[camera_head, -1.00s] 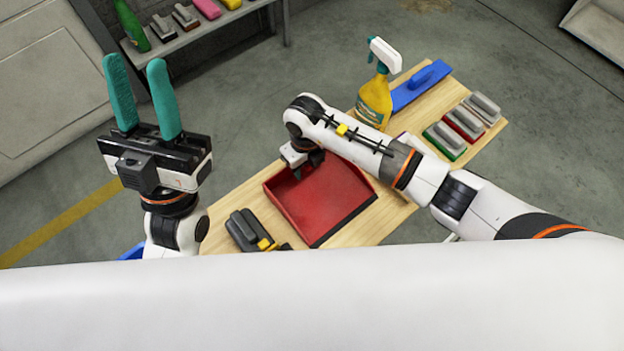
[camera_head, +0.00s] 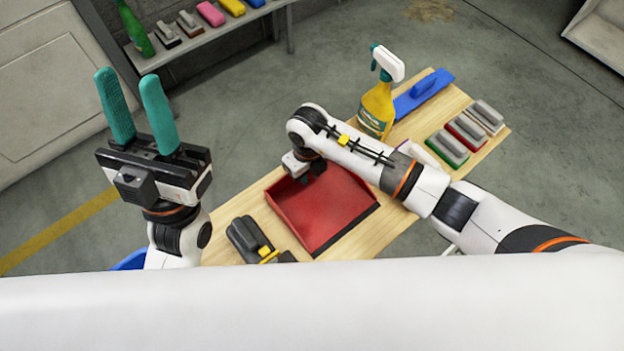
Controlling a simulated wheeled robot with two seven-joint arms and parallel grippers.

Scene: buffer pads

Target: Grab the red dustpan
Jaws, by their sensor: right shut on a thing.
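The red dustpan (camera_head: 322,212) lies on the wooden table, with its dark front edge toward the lower right. My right gripper (camera_head: 296,176) is at the far left edge of the dustpan, and it is shut on the dustpan there. Its fingertips are mostly hidden by my own wrist, and the dustpan's handle is not visible. My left gripper (camera_head: 140,112) is raised to the left, away from the table. Its two teal fingers point up and stand apart with nothing between them.
A shelf (camera_head: 232,30) with a green bottle (camera_head: 135,30) stands behind.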

